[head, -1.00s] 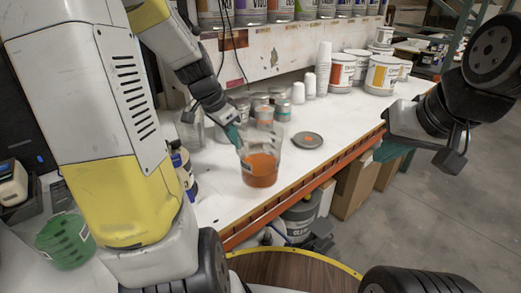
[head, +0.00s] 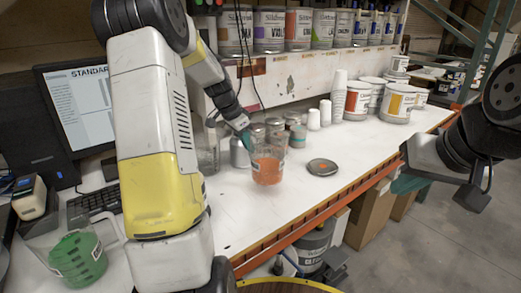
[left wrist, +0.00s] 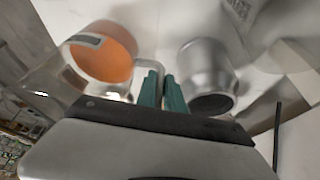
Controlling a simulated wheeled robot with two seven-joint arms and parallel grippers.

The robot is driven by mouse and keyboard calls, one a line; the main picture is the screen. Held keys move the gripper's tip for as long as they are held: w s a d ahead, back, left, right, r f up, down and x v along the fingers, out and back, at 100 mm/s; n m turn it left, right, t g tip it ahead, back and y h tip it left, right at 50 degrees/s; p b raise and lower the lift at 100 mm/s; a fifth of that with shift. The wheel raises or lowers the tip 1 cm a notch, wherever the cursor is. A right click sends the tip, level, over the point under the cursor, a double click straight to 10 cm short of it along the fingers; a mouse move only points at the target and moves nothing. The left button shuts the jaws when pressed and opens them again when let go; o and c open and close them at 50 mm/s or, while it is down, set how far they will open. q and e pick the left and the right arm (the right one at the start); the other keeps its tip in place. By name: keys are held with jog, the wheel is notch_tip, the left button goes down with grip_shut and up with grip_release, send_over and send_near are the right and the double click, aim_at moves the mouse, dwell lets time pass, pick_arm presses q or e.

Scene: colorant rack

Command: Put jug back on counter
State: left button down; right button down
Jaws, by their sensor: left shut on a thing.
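The clear jug (head: 268,168) with orange liquid is over the white counter (head: 235,215), in front of several small cans. My left gripper (head: 247,138) is shut on its handle. In the left wrist view, the teal fingers (left wrist: 163,92) meet at the handle, with the jug (left wrist: 102,52) to their left, its orange contents showing. Whether the jug's base touches the counter I cannot tell. My right gripper (head: 407,183) is off the counter's front edge at the right. Its teal fingers are partly hidden, so its opening is unclear.
A metal bottle (head: 239,153) stands close behind the jug, and it also shows in the left wrist view (left wrist: 208,72). A jug of green liquid (head: 76,258) is at the lower left. Large paint tubs (head: 397,104) stand at the back right.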

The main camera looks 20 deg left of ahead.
pick_arm(q)
jog(key=shift+w+a+f, duration=0.1)
jog(key=shift+w+f, duration=0.1)
jog(key=shift+f, duration=0.7)
jog(key=shift+w+f, duration=0.15)
jog(key=shift+f, duration=0.75)
jog(key=c, duration=1.7)
grip_release()
jog(key=shift+f, duration=0.15)
